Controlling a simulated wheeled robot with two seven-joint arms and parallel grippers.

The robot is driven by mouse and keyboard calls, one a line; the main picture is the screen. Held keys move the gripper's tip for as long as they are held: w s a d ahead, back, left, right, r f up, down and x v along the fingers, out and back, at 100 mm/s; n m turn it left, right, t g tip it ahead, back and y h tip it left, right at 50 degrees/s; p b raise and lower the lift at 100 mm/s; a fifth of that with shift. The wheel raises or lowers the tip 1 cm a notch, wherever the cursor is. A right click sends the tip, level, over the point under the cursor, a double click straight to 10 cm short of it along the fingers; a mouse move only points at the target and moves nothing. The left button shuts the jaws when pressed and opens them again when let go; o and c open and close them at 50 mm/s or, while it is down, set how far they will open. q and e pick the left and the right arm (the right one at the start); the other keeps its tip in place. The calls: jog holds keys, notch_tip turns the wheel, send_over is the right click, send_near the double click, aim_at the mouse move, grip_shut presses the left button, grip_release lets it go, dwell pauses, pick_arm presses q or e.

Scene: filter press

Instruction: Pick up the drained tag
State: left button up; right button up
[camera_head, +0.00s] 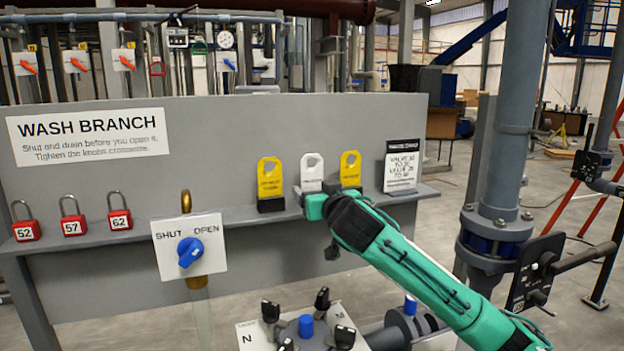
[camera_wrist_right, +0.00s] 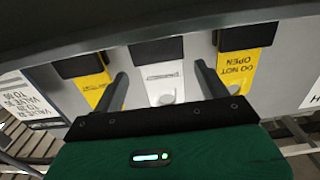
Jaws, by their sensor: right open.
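A white tag (camera_head: 312,170) stands on the grey shelf between two yellow tags; I take it as the drained tag, though its print is too small to read. It also shows in the right wrist view (camera_wrist_right: 163,82), upside down, its top in a dark holder. My right gripper (camera_wrist_right: 161,69) is open, one finger on each side of the white tag, with nothing visibly gripped. In the head view the green right arm reaches in from the right and its hand hides the tag's base. Whether the fingers touch the tag cannot be told. My left gripper is not in view.
A yellow tag (camera_head: 270,178) stands close on the left, another (camera_head: 350,168) close on the right. A white sign (camera_head: 401,166) stands further right. Red padlocks (camera_head: 73,222) and a blue SHUT/OPEN knob (camera_head: 190,252) are at left. A thick grey pipe (camera_head: 522,110) rises at right.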

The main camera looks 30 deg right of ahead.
aim_at(313, 184)
jog(key=x, duration=0.1)
jog(key=p+x, duration=0.1)
jog(key=x, duration=0.1)
jog(key=shift+w+r+p, duration=0.3)
jog(key=shift+w+f, duration=0.15)
jog(key=shift+w, duration=0.15)
jog(key=c, duration=1)
jog(key=shift+c, duration=0.2)
jog(key=shift+d, duration=0.1)
